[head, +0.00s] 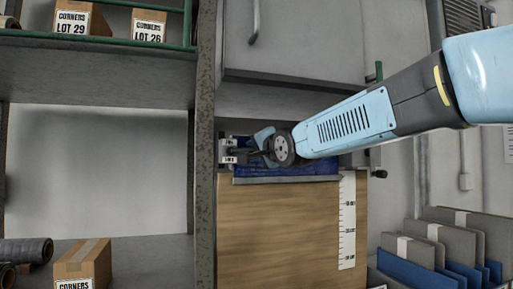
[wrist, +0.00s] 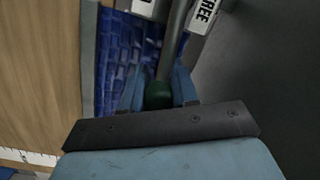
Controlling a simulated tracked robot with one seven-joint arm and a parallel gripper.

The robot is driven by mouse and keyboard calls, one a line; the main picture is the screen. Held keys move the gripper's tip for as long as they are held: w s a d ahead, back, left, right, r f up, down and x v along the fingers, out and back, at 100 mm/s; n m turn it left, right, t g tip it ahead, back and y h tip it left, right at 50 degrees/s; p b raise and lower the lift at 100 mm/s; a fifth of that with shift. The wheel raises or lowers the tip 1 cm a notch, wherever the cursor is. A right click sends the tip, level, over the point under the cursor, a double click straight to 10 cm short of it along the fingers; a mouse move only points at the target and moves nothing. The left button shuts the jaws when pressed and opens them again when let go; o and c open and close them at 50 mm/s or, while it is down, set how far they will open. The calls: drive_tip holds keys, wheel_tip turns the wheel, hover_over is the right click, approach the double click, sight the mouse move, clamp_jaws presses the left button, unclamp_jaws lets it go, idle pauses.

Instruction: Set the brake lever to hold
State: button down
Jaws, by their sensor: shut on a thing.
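The brake lever shows in the wrist view as a grey rod (wrist: 173,45) with a green knob (wrist: 158,95) at its near end. My gripper (wrist: 159,88) is shut on the knob, with one blue finger on each side. The rod runs up between a white label reading FREE (wrist: 207,10) on the right and a second, cut-off label (wrist: 143,7) on the left. The lever's far end is out of view. In the head view my gripper (head: 258,146) is beside a small metal bracket (head: 229,151); my wrist hides the knob there.
A wooden board (head: 285,225) with a white ruler strip (head: 347,220) lies below, bordered by blue material (head: 290,171). A grey post (head: 204,130) stands left. Shelves hold boxes (head: 84,262). Grey and blue panels (head: 440,250) stand at lower right.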

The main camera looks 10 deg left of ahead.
drive_tip(key=shift+s+a+f+m+t, duration=0.15)
drive_tip(key=shift+f+m, duration=0.6)
drive_tip(key=shift+m, duration=0.55)
drive_tip(key=shift+a+f+m+t, duration=0.1)
drive_tip(key=shift+f+m+t, duration=0.1)
drive_tip(key=shift+f+m, duration=0.85)
drive_tip(key=shift+s+a+f+m+t, duration=0.15)
drive_tip(key=shift+f+m, duration=0.35)
drive_tip(key=shift+m, duration=1.05)
drive_tip(key=shift+w+f, duration=0.1)
drive_tip(key=c, duration=0.9)
unclamp_jaws()
drive_tip(key=shift+o, duration=0.2)
drive_tip(key=v, duration=1.3)
drive_tip(key=shift+s+d, duration=0.25)
drive_tip(key=shift+s, duration=0.05)
